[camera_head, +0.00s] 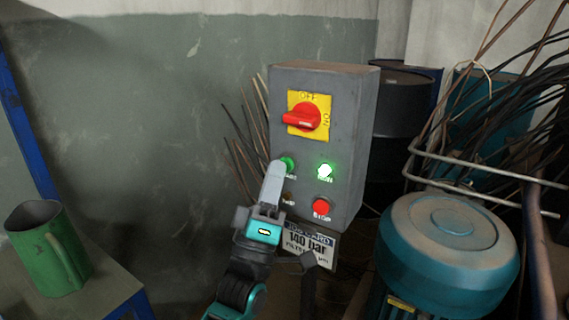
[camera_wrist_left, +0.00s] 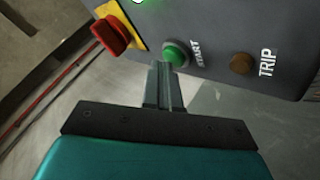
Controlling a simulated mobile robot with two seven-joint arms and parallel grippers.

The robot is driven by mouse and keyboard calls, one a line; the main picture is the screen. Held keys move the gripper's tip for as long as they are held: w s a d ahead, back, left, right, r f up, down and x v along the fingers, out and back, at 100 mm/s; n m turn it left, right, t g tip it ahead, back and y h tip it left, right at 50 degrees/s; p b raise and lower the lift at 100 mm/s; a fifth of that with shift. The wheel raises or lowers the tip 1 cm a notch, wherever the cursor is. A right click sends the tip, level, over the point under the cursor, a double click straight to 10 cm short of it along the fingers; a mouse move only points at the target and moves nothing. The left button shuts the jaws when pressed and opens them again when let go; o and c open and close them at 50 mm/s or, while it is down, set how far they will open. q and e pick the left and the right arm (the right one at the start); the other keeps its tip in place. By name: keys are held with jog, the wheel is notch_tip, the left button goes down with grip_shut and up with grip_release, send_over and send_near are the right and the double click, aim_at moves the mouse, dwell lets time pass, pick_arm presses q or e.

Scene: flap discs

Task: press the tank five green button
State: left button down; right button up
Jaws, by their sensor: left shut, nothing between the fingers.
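A grey control box (camera_head: 348,150) stands in the middle of the head view. Its green START button (camera_head: 287,164) is at the left of its face, beside a lit green lamp (camera_head: 325,171). My left gripper (camera_head: 275,166) is shut and empty, its fingertips overlapping the lower left edge of the green button. In the left wrist view the shut fingers (camera_wrist_left: 164,70) point at the green button (camera_wrist_left: 175,54), with the tips right at its lower edge. I cannot tell whether they touch it. I see no "tank five" label. My right gripper is not in view.
A red rotary switch (camera_head: 303,118) on a yellow plate sits above the buttons. A red STOP button (camera_head: 322,205) and an amber TRIP lamp (camera_wrist_left: 241,64) are close by. A teal motor (camera_head: 450,245) stands at right, a green jug (camera_head: 62,262) on a table at left.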

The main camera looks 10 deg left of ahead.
pick_arm(q)
jog(key=shift+s+a, duration=0.2)
jog(key=shift+s, duration=0.4)
jog(key=shift+s+p, duration=0.1)
jog(key=shift+p, duration=0.25)
jog(key=shift+s+a+p, duration=0.3)
jog(key=shift+s, duration=0.45)
jog(key=shift+s+a+p, duration=0.3)
jog(key=shift+s+p, duration=0.05)
jog(key=shift+s, duration=0.4)
jog(key=shift+s+a+p, duration=0.3)
jog(key=shift+s, duration=0.45)
